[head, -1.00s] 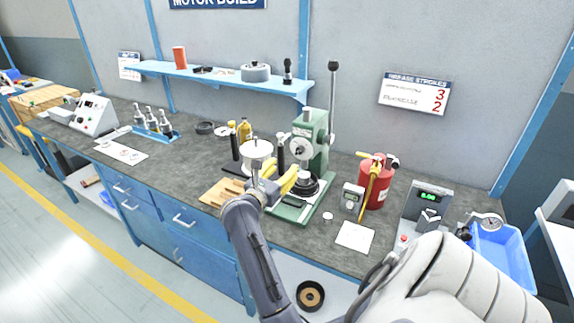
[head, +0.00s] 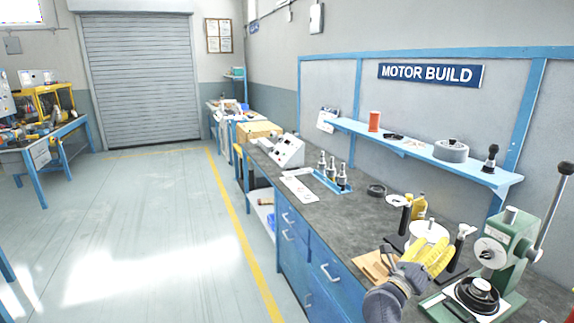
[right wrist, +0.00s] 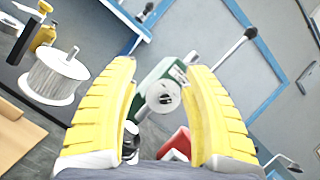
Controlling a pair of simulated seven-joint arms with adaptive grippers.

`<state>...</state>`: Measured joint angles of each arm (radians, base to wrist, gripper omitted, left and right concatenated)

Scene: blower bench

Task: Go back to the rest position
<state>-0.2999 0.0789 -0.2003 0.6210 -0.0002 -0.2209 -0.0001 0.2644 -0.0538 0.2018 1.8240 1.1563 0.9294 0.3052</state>
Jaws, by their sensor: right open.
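My right gripper (head: 432,258) has yellow padded fingers and is over the bench, left of the green press and in front of the white spool. In the right wrist view its two fingers (right wrist: 162,72) stand wide apart with nothing between the pads. The green arbor press (head: 505,240) shows beyond them there (right wrist: 158,90). A round black part (head: 478,294) sits on the press base, apart from the gripper. The white spool (head: 428,232) stands behind the fingers, and to their left in the right wrist view (right wrist: 55,78). My left gripper is in neither current view.
A shelf (head: 430,155) runs along the wall above. Open floor (head: 150,220) lies left of the bench, with a shutter door (head: 140,85) at the back.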

